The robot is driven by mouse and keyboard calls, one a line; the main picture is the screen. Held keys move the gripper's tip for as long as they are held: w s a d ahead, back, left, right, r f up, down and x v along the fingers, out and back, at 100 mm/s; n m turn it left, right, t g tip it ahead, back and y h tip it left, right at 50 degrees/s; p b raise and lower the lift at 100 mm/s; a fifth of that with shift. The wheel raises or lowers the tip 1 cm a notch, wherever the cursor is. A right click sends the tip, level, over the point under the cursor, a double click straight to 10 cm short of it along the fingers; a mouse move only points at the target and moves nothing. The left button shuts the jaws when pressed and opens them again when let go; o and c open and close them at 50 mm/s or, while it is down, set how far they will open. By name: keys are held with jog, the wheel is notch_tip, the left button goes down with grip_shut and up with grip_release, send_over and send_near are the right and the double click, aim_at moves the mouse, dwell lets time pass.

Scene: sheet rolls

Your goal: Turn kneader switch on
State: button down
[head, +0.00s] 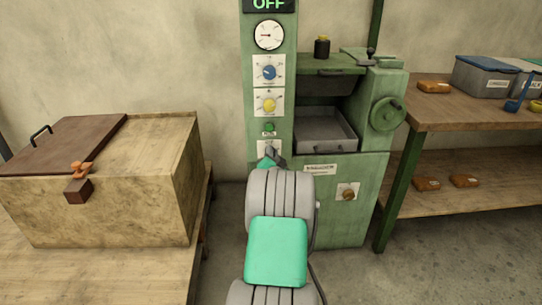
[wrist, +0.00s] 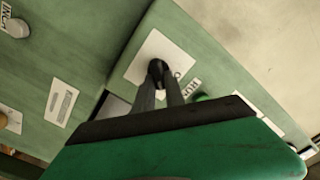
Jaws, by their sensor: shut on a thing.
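The green kneader machine (head: 345,200) stands ahead, with a tall control column on its left side. The display (head: 268,5) at the column's top reads OFF. The kneader switch's white plate (head: 263,146) is low on the column; it also shows in the wrist view (wrist: 165,46). My gripper (head: 270,154) is at this plate, its fingers together on the small dark switch (wrist: 156,65). The fingertips hide most of the switch, so its exact position is unclear.
Above the plate are a green lamp (head: 268,128), a yellow knob (head: 268,104), a blue knob (head: 269,72) and a gauge (head: 269,35). A wooden chest (head: 120,200) is at left. A workbench (head: 440,112) with bins stands at right.

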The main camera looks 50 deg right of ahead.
jog(key=m, duration=0.6)
jog(key=f+m, duration=0.1)
jog(key=m, duration=0.2)
jog(key=shift+s+d, duration=0.15)
jog(key=shift+s, duration=0.05)
jog(key=shift+m, duration=0.3)
jog(key=c, duration=1.4)
grip_release()
jog(key=shift+r, duration=0.1)
jog(key=p+v, duration=0.1)
jog(key=v, duration=0.7)
